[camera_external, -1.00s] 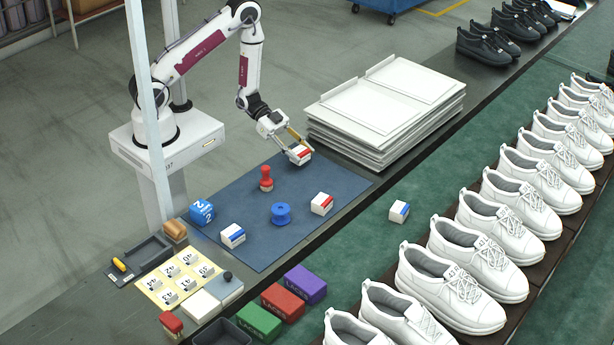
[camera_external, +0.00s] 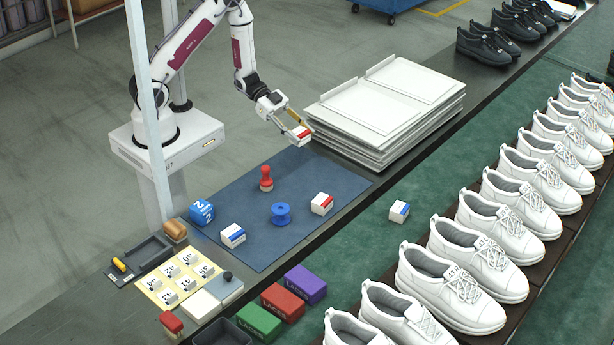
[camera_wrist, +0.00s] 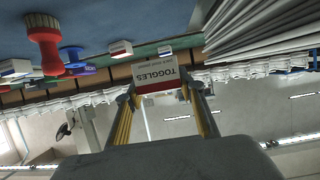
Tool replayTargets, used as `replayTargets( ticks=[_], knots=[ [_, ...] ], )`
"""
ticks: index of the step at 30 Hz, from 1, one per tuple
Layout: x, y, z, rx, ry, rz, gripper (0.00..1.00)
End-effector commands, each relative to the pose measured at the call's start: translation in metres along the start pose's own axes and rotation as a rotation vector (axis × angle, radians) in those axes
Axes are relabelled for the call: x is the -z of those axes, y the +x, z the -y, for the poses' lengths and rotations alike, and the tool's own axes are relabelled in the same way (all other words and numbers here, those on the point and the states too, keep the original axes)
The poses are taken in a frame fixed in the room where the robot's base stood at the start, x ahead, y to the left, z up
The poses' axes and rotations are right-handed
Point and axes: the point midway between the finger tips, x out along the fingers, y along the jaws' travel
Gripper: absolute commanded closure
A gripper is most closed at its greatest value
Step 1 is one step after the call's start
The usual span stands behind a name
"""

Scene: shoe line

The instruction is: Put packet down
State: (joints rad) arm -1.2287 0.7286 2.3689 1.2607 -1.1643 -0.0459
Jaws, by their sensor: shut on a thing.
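My gripper (camera_external: 298,137) is shut on a white packet with a red stripe (camera_external: 302,130). It holds the packet above the far corner of the blue mat (camera_external: 335,175), near the stack of white trays. In the wrist view the packet (camera_wrist: 158,75) sits between the fingertips (camera_wrist: 160,90) and its label reads "TOGGLES" upside down. Two similar packets stand on the mat, one with a red stripe (camera_external: 321,204) and one with a blue stripe (camera_external: 232,236).
The stacked trays (camera_external: 390,105) are close on the right. Another blue-striped packet (camera_external: 399,211) lies on the green belt beside white shoes (camera_external: 450,285).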

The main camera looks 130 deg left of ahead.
Motion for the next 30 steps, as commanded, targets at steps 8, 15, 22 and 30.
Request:
replayTargets(
  ticks=[8,15,22,30],
  knots=[
    [0.0004,-0.0001,0.0000,0.000,0.000,0.000,0.89],
    [0.0004,-0.0001,0.0001,0.000,0.001,0.000,0.89],
    [0.0003,0.0000,0.0001,0.000,0.001,0.000,0.89],
    [0.0028,0.0064,-0.0077,-0.020,0.009,0.000,0.89]
  ],
)
